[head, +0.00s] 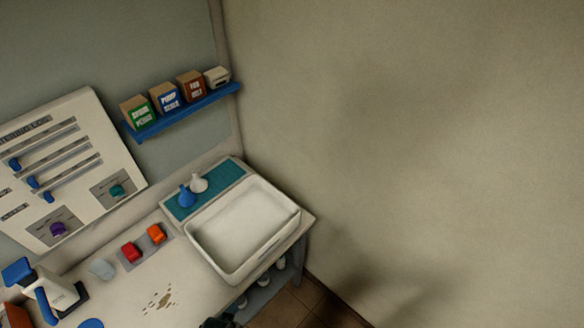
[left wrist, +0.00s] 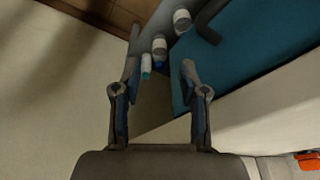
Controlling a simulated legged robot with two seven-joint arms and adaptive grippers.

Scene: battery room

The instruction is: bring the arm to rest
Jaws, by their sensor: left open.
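My left gripper (left wrist: 161,62) shows in the left wrist view with its two fingers spread apart and nothing held between them. Small bottles (left wrist: 159,46) appear beyond the gap, farther off than the fingertips. In the head view a dark shape sits at the bottom edge beside the workbench; too little shows to tell which part it is. My right gripper is in neither view.
A blue wall shelf (head: 185,112) holds boxes. The bare wall (head: 430,130) fills the right side.

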